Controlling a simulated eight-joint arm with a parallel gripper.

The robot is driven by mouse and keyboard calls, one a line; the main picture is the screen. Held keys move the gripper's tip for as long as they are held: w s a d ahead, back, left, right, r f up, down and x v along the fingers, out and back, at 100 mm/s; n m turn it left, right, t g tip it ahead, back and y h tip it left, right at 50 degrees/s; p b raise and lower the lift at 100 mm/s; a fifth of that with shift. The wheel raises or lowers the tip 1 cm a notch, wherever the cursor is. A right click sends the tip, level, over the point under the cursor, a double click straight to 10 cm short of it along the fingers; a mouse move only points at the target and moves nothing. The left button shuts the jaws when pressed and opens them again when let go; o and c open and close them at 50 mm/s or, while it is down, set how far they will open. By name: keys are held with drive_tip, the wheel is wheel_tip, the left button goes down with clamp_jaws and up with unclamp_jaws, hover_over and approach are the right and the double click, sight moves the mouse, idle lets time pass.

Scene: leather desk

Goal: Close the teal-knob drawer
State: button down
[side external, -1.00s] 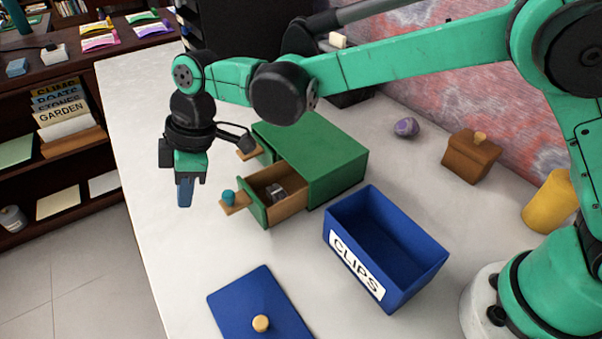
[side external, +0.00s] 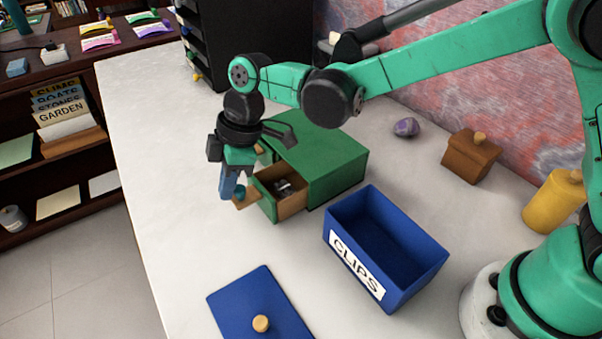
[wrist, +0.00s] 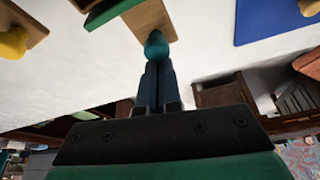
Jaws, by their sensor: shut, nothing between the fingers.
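The green drawer box (side external: 331,157) stands on the pale desk. Its teal-knob drawer (side external: 291,206) is partly open, with some small grey item (side external: 284,187) inside. The teal knob (side external: 239,191) sits on a wooden tab at the drawer's front and also shows in the wrist view (wrist: 156,45). My gripper (side external: 227,194) is shut and empty, fingers pointing down, right at the knob's outer side. In the wrist view its fingertips (wrist: 158,68) meet the knob, apparently touching it. A second drawer with a yellow knob (wrist: 13,42) is partly hidden behind my gripper in the side view.
A blue CLIPS bin (side external: 385,250) stands to the right of the drawer, and a blue lid (side external: 259,305) lies in front. A brown box (side external: 471,157), purple stone (side external: 405,127) and yellow canister (side external: 554,202) are further right. The desk left of my gripper is clear.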

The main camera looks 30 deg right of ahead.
sight(254, 186)
drive_tip(key=d, duration=0.6)
drive_tip(key=shift+w+d, duration=0.1)
drive_tip(key=shift+w+a, duration=0.1)
drive_tip(key=shift+a, duration=0.35)
drive_tip(key=a, duration=0.3)
drive_tip(key=shift+w, duration=0.3)
drive_tip(key=w+v, duration=0.1)
drive_tip(key=v, duration=0.8)
drive_tip(key=s+d+m+t+h, duration=0.2)
drive_tip(key=s+d+m+t, duration=0.1)
drive_tip(key=s+d+m, duration=0.2)
drive_tip(key=s+d+f+m+t+h, duration=0.1)
drive_tip(key=s+d+m+t, duration=0.2)
drive_tip(key=s+d+m, duration=0.3)
drive_tip(key=d+m, duration=0.4)
drive_tip(key=d, duration=0.2)
drive_tip(key=shift+s+f+h, duration=0.3)
drive_tip(key=shift+h, duration=0.1)
